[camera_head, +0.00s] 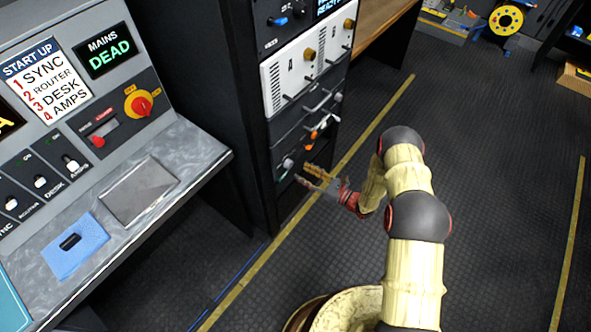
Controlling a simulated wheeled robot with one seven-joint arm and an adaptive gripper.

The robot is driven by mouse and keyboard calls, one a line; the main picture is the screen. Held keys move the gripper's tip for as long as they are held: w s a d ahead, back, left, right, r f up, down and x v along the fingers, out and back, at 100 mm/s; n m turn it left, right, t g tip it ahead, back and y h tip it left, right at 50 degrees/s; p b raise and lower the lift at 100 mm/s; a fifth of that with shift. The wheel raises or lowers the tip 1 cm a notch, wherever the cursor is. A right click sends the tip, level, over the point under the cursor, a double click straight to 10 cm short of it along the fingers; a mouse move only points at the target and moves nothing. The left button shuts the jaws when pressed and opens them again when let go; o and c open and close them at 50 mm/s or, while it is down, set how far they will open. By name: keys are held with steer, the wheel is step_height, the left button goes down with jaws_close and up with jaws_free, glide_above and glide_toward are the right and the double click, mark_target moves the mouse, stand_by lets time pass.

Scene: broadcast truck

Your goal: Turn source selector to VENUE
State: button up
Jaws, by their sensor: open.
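No label reading VENUE is legible, so I cannot tell for sure which control is the source selector. A red rotary knob on a yellow round plate (141,104) sits on the sloped grey console. Left of it is a small red switch (99,140) under a label too small to read. My gripper (308,175) is open and empty, its fingers pointing left toward the lower part of the black equipment rack (262,125). A small light-tipped control (287,163) is close to the fingertips; contact cannot be told. The gripper is well right of the console.
The console carries a START UP sign (48,82), a MAINS DEAD display (108,50), several white-handled switches, a blue pad (75,246) and a grey plate (139,190). The rack holds white amplifier panels (305,72) and an orange-tipped lever (318,127). The dark floor (500,190) right of my arm is clear.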

mark_target(291, 166)
steer(key=shift+b+x, duration=0.5)
steer(key=shift+x, duration=2)
steer(key=c, duration=0.3)
steer(key=c, duration=0.8)
steer(key=shift+c, duration=0.3)
steer(key=shift+n, duration=0.4)
steer(key=n+b, duration=0.1)
steer(key=n, duration=0.4)
steer(key=shift+h, duration=0.3)
steer(key=n+b, duration=0.2)
steer(key=n, duration=0.3)
steer(key=shift+n, duration=0.4)
steer(key=shift+s, duration=0.1)
